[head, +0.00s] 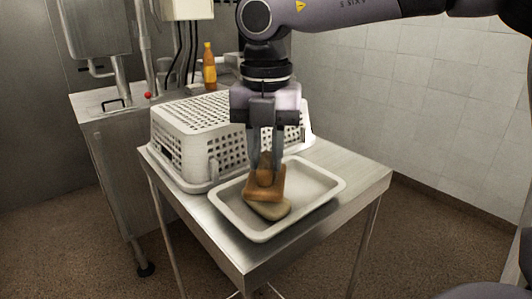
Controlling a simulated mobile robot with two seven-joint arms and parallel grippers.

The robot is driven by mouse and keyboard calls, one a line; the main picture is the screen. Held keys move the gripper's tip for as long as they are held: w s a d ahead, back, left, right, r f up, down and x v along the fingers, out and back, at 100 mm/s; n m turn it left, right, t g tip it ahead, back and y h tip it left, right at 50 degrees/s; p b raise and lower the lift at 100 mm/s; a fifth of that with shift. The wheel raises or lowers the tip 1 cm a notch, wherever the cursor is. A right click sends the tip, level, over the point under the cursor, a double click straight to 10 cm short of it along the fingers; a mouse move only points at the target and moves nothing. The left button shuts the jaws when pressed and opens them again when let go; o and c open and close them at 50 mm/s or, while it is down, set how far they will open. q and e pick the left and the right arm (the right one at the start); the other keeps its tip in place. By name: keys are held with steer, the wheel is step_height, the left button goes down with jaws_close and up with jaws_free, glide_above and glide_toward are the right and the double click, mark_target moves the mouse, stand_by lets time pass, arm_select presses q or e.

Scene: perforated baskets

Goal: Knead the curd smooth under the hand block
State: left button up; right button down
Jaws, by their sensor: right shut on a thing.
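My right gripper (265,165) points down and is shut on the knob of the brown wooden hand block (264,191). The block is tilted over the pale curd (270,209). It covers part of the curd and appears to touch it, though the exact contact is hard to see. The curd is a flattened, pale lump in the white shallow tray (321,199). The tray lies near the front of the metal table. My left gripper is not in view.
A white perforated basket (185,140) lies upside down on the metal table (358,178), close behind the tray. An orange bottle (209,66) stands on a counter at the back left. The table's right side is clear.

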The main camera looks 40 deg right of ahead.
steer(key=shift+r+p, duration=1.75)
steer(key=shift+r, duration=0.85)
steer(key=shift+w, duration=0.1)
